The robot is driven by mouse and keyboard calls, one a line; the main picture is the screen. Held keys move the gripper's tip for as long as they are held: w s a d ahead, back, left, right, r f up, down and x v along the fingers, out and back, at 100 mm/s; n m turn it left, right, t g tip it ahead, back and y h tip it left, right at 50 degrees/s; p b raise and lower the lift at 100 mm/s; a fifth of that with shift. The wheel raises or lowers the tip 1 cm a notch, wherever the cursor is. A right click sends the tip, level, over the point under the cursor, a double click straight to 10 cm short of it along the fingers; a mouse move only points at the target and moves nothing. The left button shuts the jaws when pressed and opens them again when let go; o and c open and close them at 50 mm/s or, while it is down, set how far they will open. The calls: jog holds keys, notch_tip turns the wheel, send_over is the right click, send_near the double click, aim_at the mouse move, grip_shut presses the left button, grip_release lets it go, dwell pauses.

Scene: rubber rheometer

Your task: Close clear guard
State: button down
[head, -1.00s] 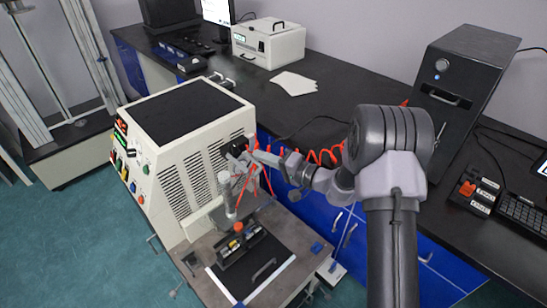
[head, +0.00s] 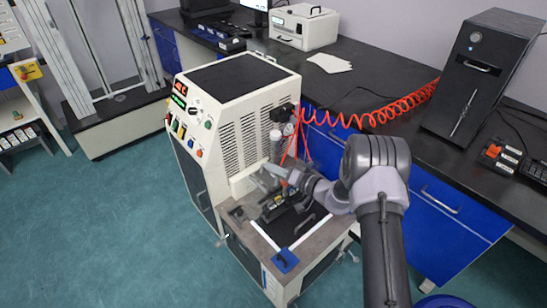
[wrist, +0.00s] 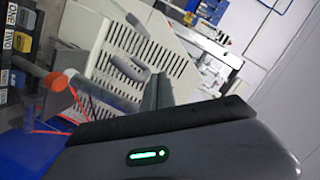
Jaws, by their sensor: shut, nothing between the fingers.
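The cream machine (head: 225,85) with vented sides stands left of my arm, its control buttons on the left face. My gripper (head: 266,172) is low beside the machine's front, over the left part of its work plate (head: 262,247). In the wrist view my gripper (wrist: 157,92) shows as narrow grey fingers, shut and empty, with the vented machine side (wrist: 150,50) behind them. I cannot make out the clear guard with certainty in either view; my arm and gripper hide part of the area in front of the machine.
A red coiled hose (head: 375,118) runs along the edge of the dark bench (head: 350,75) behind my arm. A grey cylinder (head: 275,142) stands by the machine front. A black tower (head: 480,75) is on the bench at right. The teal floor (head: 110,235) at lower left is clear.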

aim_at(275, 187)
jog(key=shift+s+a+f, duration=0.25)
jog(key=shift+a+f, duration=0.05)
jog(key=shift+f, duration=0.75)
jog(key=shift+s+a+f, duration=0.2)
jog(key=shift+a+f, duration=0.05)
jog(key=shift+f, duration=0.85)
jog(key=shift+s+a+f, duration=0.25)
jog(key=shift+a+f, duration=0.05)
jog(key=shift+f, duration=0.75)
jog(key=shift+f, duration=0.1)
